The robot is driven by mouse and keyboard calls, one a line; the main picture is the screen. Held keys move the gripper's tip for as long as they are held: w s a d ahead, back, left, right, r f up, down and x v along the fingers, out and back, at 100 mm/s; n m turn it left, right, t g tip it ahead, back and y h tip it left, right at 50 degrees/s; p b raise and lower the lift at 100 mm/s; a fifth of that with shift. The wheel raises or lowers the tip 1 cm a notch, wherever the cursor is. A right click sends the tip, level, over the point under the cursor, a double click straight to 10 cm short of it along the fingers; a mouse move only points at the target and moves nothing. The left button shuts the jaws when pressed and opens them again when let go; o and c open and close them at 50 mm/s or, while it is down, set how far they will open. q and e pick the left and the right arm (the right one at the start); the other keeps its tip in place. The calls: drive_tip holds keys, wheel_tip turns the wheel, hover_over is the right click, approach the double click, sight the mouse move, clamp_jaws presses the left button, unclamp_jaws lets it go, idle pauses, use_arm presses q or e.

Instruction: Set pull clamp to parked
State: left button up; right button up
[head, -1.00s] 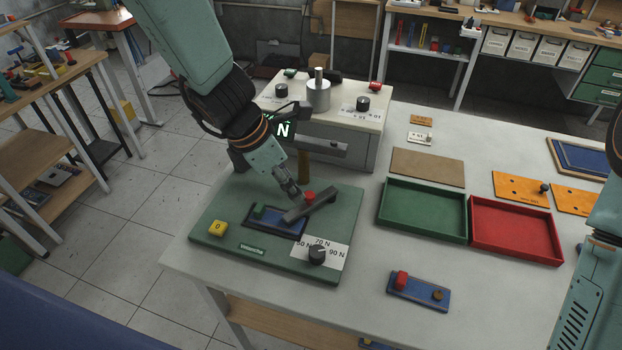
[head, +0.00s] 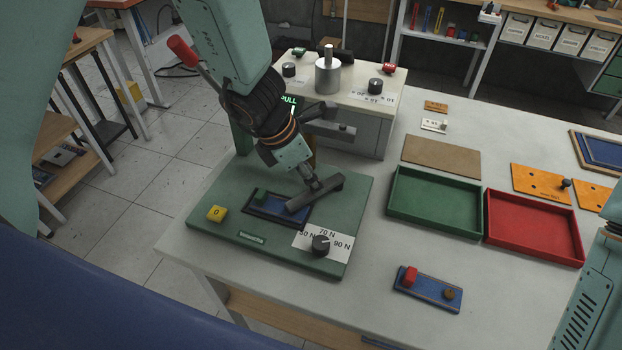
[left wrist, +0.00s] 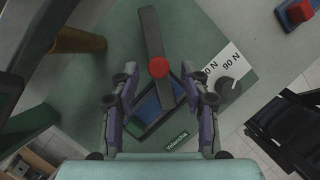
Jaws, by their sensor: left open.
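A green station baseplate (head: 190,238) carries a dark grey clamp bar (head: 331,186) lying across a blue recessed pad (head: 268,207). My right gripper is out of view.
The baseplate holds a yellow 0 button (head: 216,213) and a black force dial (head: 320,244). Behind stands a post with a lit display (head: 290,101). A red-handled lever (head: 184,52) shows beside my left arm. Green (head: 395,205) and red trays (head: 495,235) lie right.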

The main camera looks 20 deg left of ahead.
use_arm(q)
drive_tip(key=shift+w+d+f, duration=0.3)
drive_tip(key=shift+w+f, duration=0.05)
drive_tip(key=shift+f, duration=0.15)
drive_tip(key=shift+s+a+r, duration=0.15)
drive_tip(key=shift+s+a, duration=0.15)
drive_tip(key=shift+a, duration=0.05)
drive_tip(key=shift+c, duration=1)
drive_tip(key=shift+w+d, duration=0.25)
drive_tip(key=shift+d, duration=0.05)
drive_tip(key=c, duration=0.5)
drive_tip(key=shift+a, duration=0.15)
clamp_jaws()
drive_tip(key=shift+s, duration=0.1)
